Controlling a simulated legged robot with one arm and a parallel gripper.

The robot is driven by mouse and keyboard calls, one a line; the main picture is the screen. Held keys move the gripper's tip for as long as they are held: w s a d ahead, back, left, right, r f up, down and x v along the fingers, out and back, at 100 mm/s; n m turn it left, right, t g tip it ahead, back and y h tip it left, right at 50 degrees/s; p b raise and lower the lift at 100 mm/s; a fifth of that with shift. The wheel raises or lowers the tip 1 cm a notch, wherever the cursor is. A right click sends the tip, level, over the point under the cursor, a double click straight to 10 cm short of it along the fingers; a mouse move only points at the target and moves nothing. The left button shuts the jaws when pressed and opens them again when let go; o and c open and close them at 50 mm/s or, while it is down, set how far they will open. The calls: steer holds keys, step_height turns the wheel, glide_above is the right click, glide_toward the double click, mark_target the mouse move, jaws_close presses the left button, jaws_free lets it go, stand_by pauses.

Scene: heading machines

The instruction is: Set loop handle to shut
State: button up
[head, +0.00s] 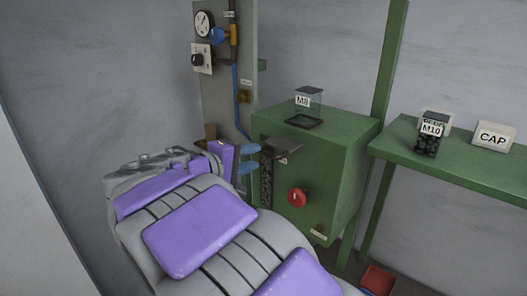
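No label in view reads "loop", so I cannot tell for certain which part is the loop handle. A blue handle (217,36) sits on an orange valve body (233,35) on the grey upright panel, beside a round gauge (203,23). My gripper (249,162) is at the end of my grey and purple arm, low in front of the panel and left of the green machine. Its two blue fingers show a gap between them, and I see nothing held. It is below the blue handle and apart from it. Part of the gripper is hidden by my arm.
A green machine (345,165) with a red knob (297,198) and a clear box marked M8 (308,103) stands close right of my gripper. A red bin (378,280) is below.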

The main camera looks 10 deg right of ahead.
mark_target(264, 151)
steer(key=x, duration=0.5)
steer(key=shift+d, duration=0.4)
steer(key=shift+a, duration=0.1)
steer(key=shift+c, duration=0.3)
steer(key=shift+a, duration=0.2)
steer(key=c, duration=0.3)
jaws_close()
steer(key=shift+d+f, duration=0.1)
